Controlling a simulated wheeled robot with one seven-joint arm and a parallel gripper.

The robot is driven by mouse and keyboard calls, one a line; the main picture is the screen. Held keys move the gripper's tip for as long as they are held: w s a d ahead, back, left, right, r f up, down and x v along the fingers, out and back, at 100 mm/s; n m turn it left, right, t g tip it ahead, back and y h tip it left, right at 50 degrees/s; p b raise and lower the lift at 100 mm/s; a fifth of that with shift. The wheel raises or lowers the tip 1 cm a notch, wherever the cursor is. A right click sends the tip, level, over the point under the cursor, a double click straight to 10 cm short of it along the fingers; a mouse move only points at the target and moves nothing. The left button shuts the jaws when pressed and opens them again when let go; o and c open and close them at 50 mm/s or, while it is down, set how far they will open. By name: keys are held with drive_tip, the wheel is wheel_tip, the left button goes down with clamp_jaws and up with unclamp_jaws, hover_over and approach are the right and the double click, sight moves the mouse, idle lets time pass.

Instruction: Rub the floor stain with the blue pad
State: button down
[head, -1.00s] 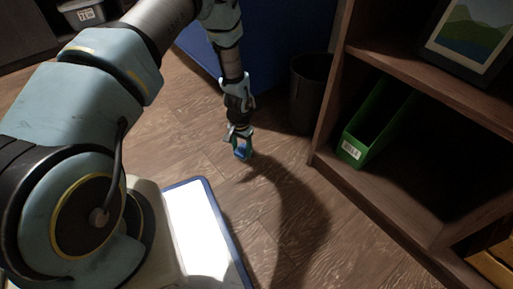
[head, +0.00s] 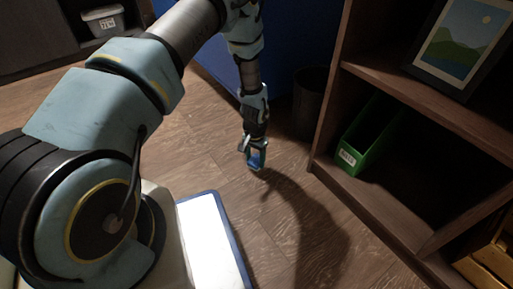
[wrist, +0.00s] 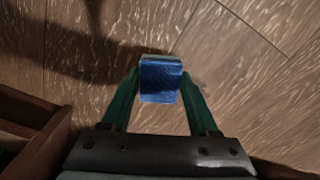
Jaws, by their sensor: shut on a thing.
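My gripper (head: 256,160) points down over the wooden floor (head: 208,160), left of the shelf. In the wrist view my gripper (wrist: 160,88) is shut on the blue pad (wrist: 160,80), with a green finger on each side of it. The blue pad also shows as a small patch in the head view (head: 256,157). The pad is at or close above the floor; I cannot tell if it touches.
A wooden shelf (head: 325,120) stands on the right, with a green file holder (head: 348,160) and a framed picture (head: 455,45). A dark bin (head: 309,98) is behind my gripper, by a blue surface (head: 205,62). A grey container (head: 103,20) is at the far left. Open floor lies in front.

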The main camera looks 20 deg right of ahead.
sight(255, 160)
drive_tip(key=shift+r+p, duration=1.7)
drive_tip(key=shift+r, duration=0.85)
drive_tip(key=shift+w, duration=0.1)
